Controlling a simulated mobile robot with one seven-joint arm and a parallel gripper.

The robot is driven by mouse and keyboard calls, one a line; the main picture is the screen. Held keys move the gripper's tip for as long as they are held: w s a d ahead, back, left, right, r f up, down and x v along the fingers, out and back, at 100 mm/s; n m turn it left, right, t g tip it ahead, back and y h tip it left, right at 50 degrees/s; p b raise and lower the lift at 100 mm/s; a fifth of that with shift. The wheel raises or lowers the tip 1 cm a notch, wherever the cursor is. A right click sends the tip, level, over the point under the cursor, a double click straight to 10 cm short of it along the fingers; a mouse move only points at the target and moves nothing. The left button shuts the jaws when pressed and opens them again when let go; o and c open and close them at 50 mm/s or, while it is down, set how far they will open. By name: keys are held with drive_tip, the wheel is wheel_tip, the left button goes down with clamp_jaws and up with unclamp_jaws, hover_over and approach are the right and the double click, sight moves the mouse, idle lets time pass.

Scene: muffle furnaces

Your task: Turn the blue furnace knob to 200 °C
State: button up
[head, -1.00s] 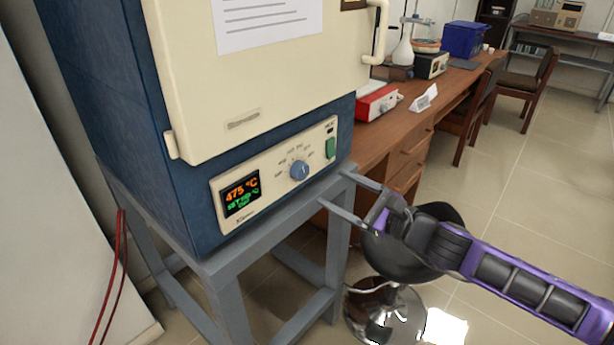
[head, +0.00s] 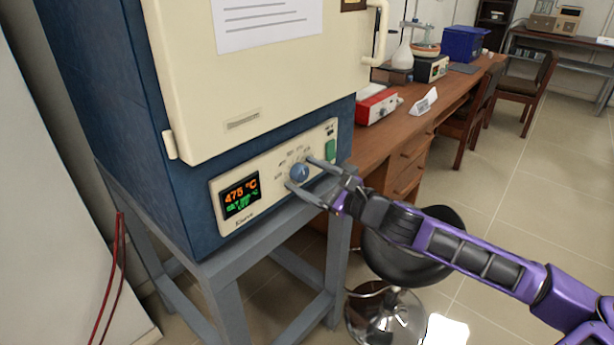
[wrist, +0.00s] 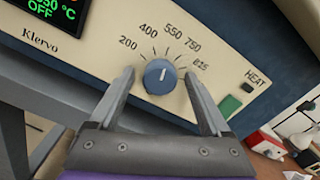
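The blue furnace knob (head: 299,173) is on the cream control panel (head: 262,196); it also shows in the wrist view (wrist: 160,77). Its white mark points between the 400 and 550 labels. The 200 label (wrist: 128,43) is at the left end of the scale. My gripper (head: 302,171) is at the panel, open, with one finger on each side of the knob. In the wrist view gaps show between the fingers and the knob. The display (head: 240,196) reads 475 °C in orange, with smaller green text below.
A green switch (wrist: 229,107) marked HEAT is right of the knob, near the right finger. The furnace stands on a grey metal frame (head: 227,262). A black stool (head: 400,262) stands below my arm. A wooden bench (head: 400,130) with equipment runs behind.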

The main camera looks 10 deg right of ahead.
clamp_jaws()
drive_tip(key=shift+n, duration=0.4)
drive_tip(key=n, duration=0.5)
drive_tip(key=shift+n, duration=0.3)
drive_tip(key=n, duration=0.5)
drive_tip(key=shift+n, duration=0.3)
drive_tip(key=shift+o, duration=0.3)
unclamp_jaws()
